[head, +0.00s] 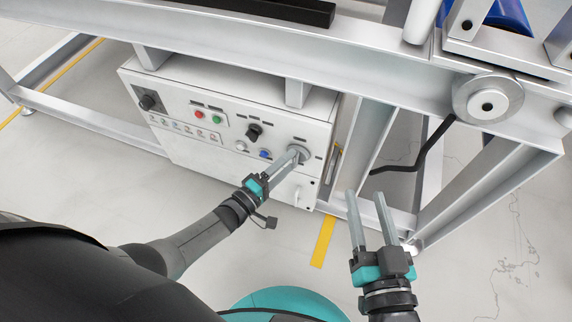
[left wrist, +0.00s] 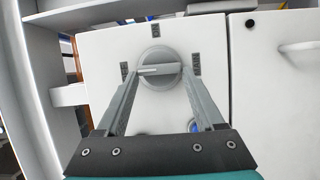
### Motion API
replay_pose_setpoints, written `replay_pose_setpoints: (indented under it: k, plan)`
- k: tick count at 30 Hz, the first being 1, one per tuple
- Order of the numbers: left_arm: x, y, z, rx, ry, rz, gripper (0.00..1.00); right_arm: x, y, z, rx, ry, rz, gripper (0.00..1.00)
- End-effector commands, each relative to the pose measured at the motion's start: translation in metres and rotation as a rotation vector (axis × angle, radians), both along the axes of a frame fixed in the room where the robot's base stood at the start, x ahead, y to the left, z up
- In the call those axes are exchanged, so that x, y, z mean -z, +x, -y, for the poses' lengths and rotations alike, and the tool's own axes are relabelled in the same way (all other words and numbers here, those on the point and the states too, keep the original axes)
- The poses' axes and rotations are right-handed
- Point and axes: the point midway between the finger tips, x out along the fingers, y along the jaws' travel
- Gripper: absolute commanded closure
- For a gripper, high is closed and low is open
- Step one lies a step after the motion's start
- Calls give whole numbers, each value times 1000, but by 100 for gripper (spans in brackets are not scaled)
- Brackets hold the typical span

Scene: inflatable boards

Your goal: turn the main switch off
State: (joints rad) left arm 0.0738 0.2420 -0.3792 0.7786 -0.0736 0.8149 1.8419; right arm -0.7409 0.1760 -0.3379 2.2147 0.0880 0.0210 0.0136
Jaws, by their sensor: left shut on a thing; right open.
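The main switch is a round grey rotary knob with a bar handle, at the right end of the white control box's front (head: 180,112). In the left wrist view the switch (left wrist: 158,82) is in the middle, its bar lying level and a pale line on its left half. My right gripper (head: 365,193) is open and empty, right of the box.
A metal frame beam (head: 230,45) runs above the box. Floor in front is clear.

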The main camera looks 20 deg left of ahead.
Motion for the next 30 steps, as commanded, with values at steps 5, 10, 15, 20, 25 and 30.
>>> replay_pose_setpoints:
  k: [5, 10, 15, 20, 25, 30]
  plan:
    - [3, -3, 4, 9, -33, -8, 86, -1, -2, -1, 2, 13, 18, 50]
    - [3, -3, 4, 9, -47, -7, 86, -2, -2, -1, 3, 17, 25, 50]
    - [3, -3, 4, 9, -50, -8, 86, -2, -2, -1, 2, 19, 27, 50]
    - [3, -3, 4, 9, -51, -7, 86, -2, -2, -1, 3, 19, 27, 50]
    - [2, -2, 4, 7, -50, -6, 16, -2, -2, -1, 3, 19, 26, 50]
    - [2, -1, 2, 4, -49, -4, 0, -2, -2, -1, 3, 18, 25, 50]
